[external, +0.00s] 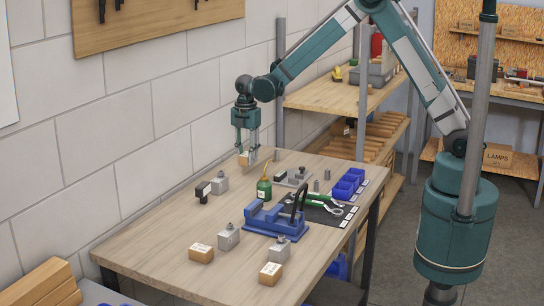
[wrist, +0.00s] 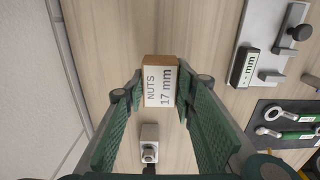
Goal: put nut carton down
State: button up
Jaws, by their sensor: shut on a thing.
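The nut carton (wrist: 160,86) is a small brown box with a white label reading "NUTS 17 mm". It sits between the two green fingers of my gripper (external: 247,152), which are shut on its sides. In the external view the carton (external: 244,159) shows at the fingertips, over the far end of the wooden workbench (external: 150,247), near the wall. Whether its underside touches the bench top cannot be told.
A grey block (wrist: 149,145) stands close to the carton in the wrist view. A grey fixture plate (wrist: 272,55) and a dark mat with wrenches (wrist: 268,118) lie to the right.

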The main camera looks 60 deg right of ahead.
aim_at(247, 175)
jog(key=shift+f, duration=0.65)
jog(key=shift+f, duration=1.85)
jog(key=shift+f, duration=0.15)
jog(key=o, duration=1)
jog(key=shift+r, duration=0.2)
notch_tip(247, 175, up, 12)
